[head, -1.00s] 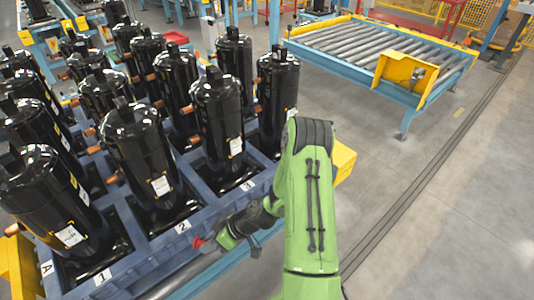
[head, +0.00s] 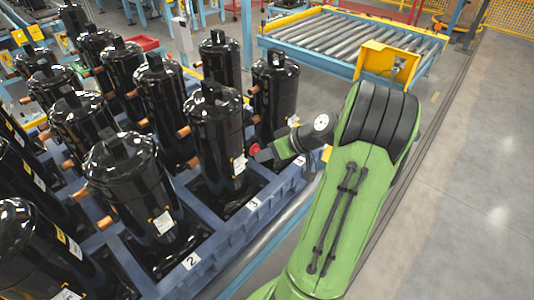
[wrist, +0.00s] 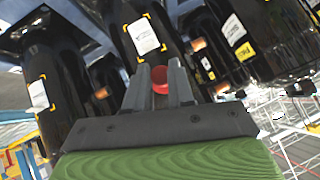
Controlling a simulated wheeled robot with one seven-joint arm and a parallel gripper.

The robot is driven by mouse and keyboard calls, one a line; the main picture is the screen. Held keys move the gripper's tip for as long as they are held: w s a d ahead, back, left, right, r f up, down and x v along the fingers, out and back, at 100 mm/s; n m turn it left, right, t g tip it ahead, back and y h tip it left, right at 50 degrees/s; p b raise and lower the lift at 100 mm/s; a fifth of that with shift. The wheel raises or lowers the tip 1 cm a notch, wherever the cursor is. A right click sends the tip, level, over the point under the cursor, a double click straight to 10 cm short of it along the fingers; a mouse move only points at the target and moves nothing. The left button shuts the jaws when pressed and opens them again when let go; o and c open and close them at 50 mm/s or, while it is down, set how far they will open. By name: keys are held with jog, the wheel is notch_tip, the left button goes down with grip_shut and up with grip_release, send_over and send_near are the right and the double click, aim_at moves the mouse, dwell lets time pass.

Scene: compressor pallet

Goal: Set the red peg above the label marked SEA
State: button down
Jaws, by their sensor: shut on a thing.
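The red peg (wrist: 160,77) shows in the wrist view between the fingertips of my gripper (wrist: 160,88), which is shut on it. Only part of the peg is visible. In the head view its red end (head: 254,149) shows beside the black cylinders, above the pallet's front edge near the label 3 (head: 253,203). My gripper in the head view (head: 263,153) is partly hidden by its wrist. No label reading SEA can be made out. White labels on the cylinders are too small to read.
Black compressors (head: 210,140) with copper stubs stand in rows in the blue pallet (head: 215,240). Its front edge carries the label 2 (head: 190,261). A roller conveyor (head: 335,38) stands behind at the right. The floor (head: 480,180) at right is clear.

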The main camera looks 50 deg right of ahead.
jog(key=shift+w+a, duration=0.1)
jog(key=shift+w, duration=2.6)
jog(key=shift+w, duration=0.7)
dwell(0.3)
jog(key=c, duration=0.9)
grip_release()
jog(key=p+v, duration=0.3)
jog(key=v, duration=1.2)
jog(key=shift+s+r, duration=0.25)
jog(key=shift+s, duration=0.05)
